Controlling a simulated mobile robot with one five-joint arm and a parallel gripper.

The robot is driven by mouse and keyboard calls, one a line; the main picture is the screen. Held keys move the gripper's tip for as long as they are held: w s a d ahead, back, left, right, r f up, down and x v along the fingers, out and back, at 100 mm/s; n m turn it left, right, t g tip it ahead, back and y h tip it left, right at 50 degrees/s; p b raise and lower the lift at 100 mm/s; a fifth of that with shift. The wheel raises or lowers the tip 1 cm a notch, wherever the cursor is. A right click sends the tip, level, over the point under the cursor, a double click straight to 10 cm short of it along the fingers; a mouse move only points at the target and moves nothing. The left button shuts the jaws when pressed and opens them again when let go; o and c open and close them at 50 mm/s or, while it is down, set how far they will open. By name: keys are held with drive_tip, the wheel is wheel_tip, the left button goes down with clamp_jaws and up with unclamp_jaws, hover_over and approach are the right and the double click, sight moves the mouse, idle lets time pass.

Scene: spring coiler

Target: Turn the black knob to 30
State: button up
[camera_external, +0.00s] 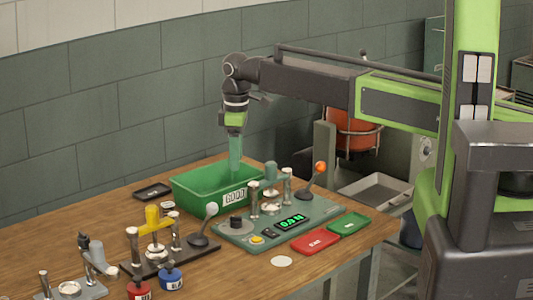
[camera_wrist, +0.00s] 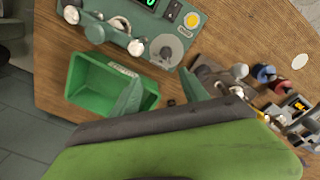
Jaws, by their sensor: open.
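The black knob (camera_external: 236,222) stands on a round grey dial plate at the left end of a grey-green tester panel (camera_external: 330,215). In the wrist view the knob (camera_wrist: 166,51) shows as a small dark spot on its pale dial; its pointer setting is too small to read. My gripper (camera_external: 236,168) hangs downward over the green bin, behind the knob and apart from it. In the wrist view my gripper (camera_wrist: 159,74) has its two teal fingers spread, with nothing between them. A green digital display (camera_external: 290,222) sits on the panel, right of the knob.
The green bin (camera_external: 184,201), labelled GOOD, stands behind the panel's left side. Steel posts (camera_external: 253,198) and an orange-topped lever (camera_external: 320,167) rise from the panel. A yellow button (camera_external: 256,240) is in front of the knob. Red (camera_external: 315,242) and green (camera_external: 349,223) trays lie right.

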drive_tip(key=s, duration=0.2)
drive_tip(key=b, duration=1.8)
approach(236, 221)
drive_tip(key=shift+n, duration=0.3)
drive_tip(key=f, duration=0.6)
drive_tip(key=w+f, duration=0.1)
drive_tip(key=f, duration=0.2)
drive_tip(key=shift+w+a, duration=0.1)
drive_tip(key=shift+a, duration=0.05)
drive_tip(key=shift+r, duration=0.15)
clamp_jaws()
